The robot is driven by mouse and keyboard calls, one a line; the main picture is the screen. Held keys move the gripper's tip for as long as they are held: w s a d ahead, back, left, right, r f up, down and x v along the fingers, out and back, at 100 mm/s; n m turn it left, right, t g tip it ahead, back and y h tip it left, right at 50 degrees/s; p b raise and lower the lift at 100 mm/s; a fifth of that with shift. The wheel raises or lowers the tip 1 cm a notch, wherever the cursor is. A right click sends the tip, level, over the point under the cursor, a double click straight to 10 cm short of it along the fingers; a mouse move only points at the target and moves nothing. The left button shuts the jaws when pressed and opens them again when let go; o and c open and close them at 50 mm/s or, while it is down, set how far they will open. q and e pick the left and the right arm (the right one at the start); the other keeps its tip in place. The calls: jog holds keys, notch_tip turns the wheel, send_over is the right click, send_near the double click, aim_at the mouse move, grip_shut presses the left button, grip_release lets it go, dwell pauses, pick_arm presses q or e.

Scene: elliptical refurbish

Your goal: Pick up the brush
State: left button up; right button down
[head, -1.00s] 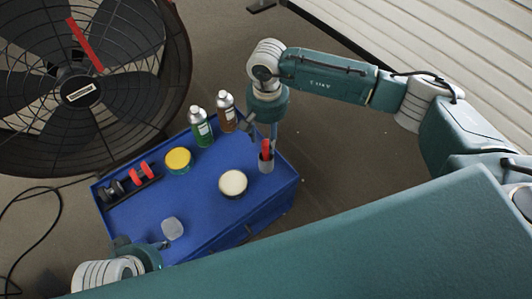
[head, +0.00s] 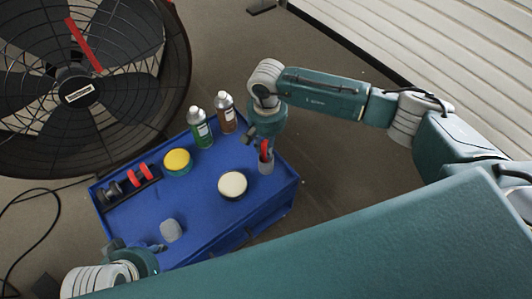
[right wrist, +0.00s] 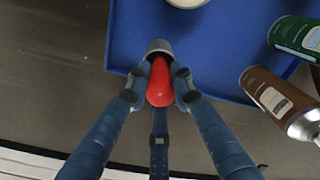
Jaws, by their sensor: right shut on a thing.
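The brush shows as a red handle (right wrist: 160,85) standing in a small grey cup (head: 266,167) at the right corner of the blue cart top. My right gripper (head: 264,145) is above the cup, pointing down. In the right wrist view its fingers are closed around the red handle, near the rim of the cup. The brush's lower part is hidden inside the cup. My left gripper (head: 158,247) is low at the cart's front edge, close to a pale grey rounded piece (head: 171,230). Whether its fingers are open or shut is unclear.
The blue cart (head: 210,215) carries a green-label can (head: 200,130), a brown can (head: 227,116), a yellow-topped tin (head: 177,161), a cream-topped tin (head: 232,185) and a black rack (head: 128,190) with red pieces. A large fan (head: 85,90) stands at the back left.

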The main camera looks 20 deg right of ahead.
aim_at(266, 141)
notch_tip(266, 141, up, 3)
jog(key=shift+r+p, duration=0.1)
jog(key=shift+p, duration=0.25)
notch_tip(266, 141, up, 7)
jog(key=shift+f+p, duration=0.1)
jog(key=shift+p, duration=0.35)
pick_arm(q)
jog(key=x, duration=0.3)
jog(key=shift+w+f, duration=0.1)
jog(key=shift+f, duration=0.1)
jog(key=shift+d, duration=0.1)
dwell(1.2)
